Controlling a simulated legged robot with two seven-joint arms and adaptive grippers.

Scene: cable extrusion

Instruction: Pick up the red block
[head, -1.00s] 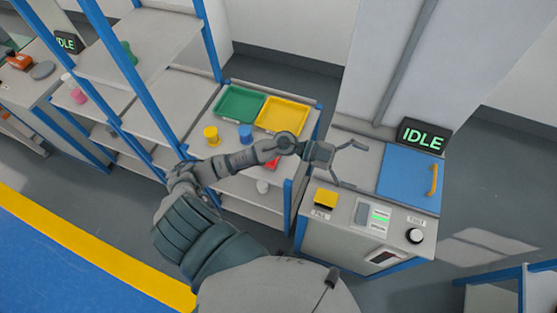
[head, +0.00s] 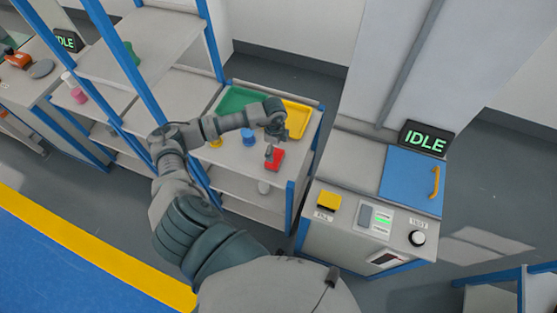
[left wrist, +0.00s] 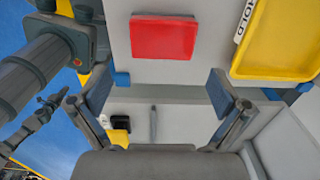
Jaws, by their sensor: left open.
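The red block (head: 276,160) lies on the top shelf near its front edge, in front of the yellow tray. It also shows whole in the left wrist view (left wrist: 163,39), at the top centre, past the fingertips. My left gripper (head: 269,151) hangs over the shelf at the block and hides part of it in the head view. In the left wrist view its two fingers (left wrist: 162,76) are spread wide with nothing between them, and the block is short of the gap.
A yellow tray (head: 299,119) and a green tray (head: 233,98) lie behind. A blue cylinder (head: 248,139) and a partly hidden yellow cylinder (head: 215,143) stand left of the block. A machine with a blue panel (head: 411,178) stands right, beyond a gap.

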